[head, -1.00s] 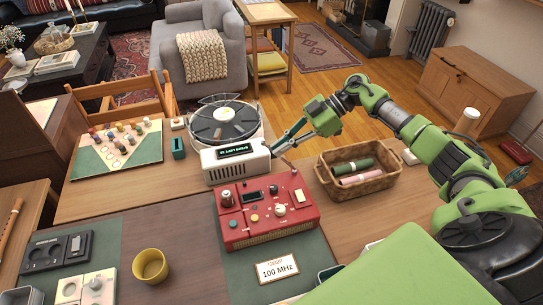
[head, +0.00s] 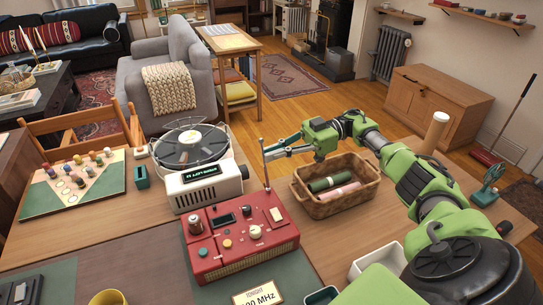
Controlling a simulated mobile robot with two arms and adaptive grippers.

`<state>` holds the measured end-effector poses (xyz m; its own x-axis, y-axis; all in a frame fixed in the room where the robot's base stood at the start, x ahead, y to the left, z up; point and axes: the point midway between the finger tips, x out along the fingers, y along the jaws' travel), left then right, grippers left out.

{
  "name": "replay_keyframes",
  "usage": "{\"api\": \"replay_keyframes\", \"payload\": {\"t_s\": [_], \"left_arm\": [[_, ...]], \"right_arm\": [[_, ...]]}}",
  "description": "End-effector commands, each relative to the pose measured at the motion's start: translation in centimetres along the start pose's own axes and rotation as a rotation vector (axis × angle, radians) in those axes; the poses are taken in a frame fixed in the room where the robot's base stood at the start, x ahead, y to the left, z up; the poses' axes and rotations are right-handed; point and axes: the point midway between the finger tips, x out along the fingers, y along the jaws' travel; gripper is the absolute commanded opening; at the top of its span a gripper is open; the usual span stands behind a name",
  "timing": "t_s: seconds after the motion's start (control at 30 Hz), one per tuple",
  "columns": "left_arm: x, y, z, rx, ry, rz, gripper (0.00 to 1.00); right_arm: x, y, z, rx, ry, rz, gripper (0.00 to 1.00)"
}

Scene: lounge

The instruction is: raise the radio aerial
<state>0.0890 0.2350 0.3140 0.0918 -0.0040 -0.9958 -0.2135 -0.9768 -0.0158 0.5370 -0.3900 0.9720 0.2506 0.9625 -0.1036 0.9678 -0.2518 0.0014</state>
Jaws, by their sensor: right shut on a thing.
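The red radio (head: 240,240) sits on the dark green mat on the table, with knobs and a small display on top. Its thin aerial (head: 262,163) stands up from the back right corner, close to upright and leaning slightly left. My right gripper (head: 268,152) reaches in from the right, behind the radio, with its fingers shut on the aerial partway up. The aerial's tip shows above the fingers. My left gripper is not in view.
A wicker basket (head: 337,204) with green and pink rolls stands right of the radio, under my right arm. A white device with a round top (head: 214,190) stands behind the radio. A board with coloured pieces (head: 40,199) lies left. A sign (head: 258,296) lies in front.

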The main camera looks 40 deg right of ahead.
Motion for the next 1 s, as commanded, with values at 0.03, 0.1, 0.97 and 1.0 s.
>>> {"api": "replay_keyframes", "payload": {"t_s": [0.03, 0.1, 0.97, 1.0], "left_arm": [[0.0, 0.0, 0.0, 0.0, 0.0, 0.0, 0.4], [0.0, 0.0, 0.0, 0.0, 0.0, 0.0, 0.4], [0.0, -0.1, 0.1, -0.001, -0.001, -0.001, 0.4], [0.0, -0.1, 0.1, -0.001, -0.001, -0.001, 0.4]], "right_arm": [[0.0, 0.0, 0.0, -0.001, 0.001, 0.001, 0.0], [0.0, 0.0, 0.0, -0.001, 0.001, 0.0, 0.0], [-0.3, 0.0, -3.0, -0.004, -0.002, -0.001, 0.24], [-0.4, 0.0, -3.9, -0.005, -0.002, -0.001, 0.24]]}}
